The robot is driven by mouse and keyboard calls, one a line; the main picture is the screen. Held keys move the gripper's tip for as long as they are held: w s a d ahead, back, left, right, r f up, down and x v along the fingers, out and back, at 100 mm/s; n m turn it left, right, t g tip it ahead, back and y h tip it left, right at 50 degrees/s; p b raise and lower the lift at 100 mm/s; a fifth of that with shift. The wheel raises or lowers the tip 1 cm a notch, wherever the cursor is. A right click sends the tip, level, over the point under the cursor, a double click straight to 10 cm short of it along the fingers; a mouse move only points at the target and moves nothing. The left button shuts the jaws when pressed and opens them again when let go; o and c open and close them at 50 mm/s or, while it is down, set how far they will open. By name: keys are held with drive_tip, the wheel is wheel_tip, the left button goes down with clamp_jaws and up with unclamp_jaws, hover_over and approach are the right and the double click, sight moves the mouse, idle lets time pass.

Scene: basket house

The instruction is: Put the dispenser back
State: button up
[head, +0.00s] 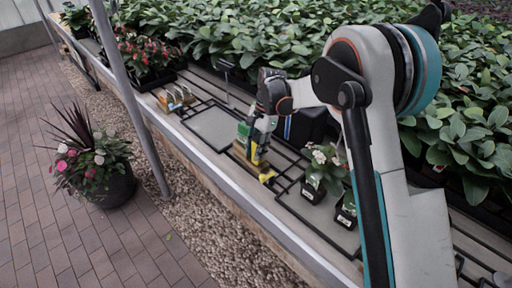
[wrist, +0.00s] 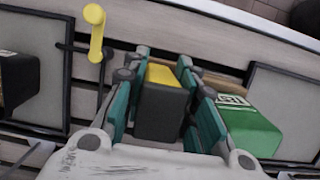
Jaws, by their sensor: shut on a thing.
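My gripper (wrist: 165,105) has its teal fingers on both sides of a dark box-shaped thing with a yellow top, which seems to be the dispenser (wrist: 163,100). The fingers are shut on it. In the head view my gripper (head: 262,135) points down over the bench, with the yellow-topped dispenser (head: 257,152) at its fingertips. I cannot tell whether its base touches the bench slats. A green box (wrist: 250,128) with a white label stands close to the right of the fingers in the wrist view; it also shows in the head view (head: 243,132).
Black-rimmed trays flank this spot: a bare one (head: 213,127) and one (head: 310,213) with potted flowers (head: 322,170). Dense plants fill the bench behind. A flower pot (head: 105,185) stands on the paving.

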idle(0.3)
drive_tip(key=o, duration=1)
drive_tip(key=v, duration=1.2)
drive_tip(key=shift+s, duration=0.1)
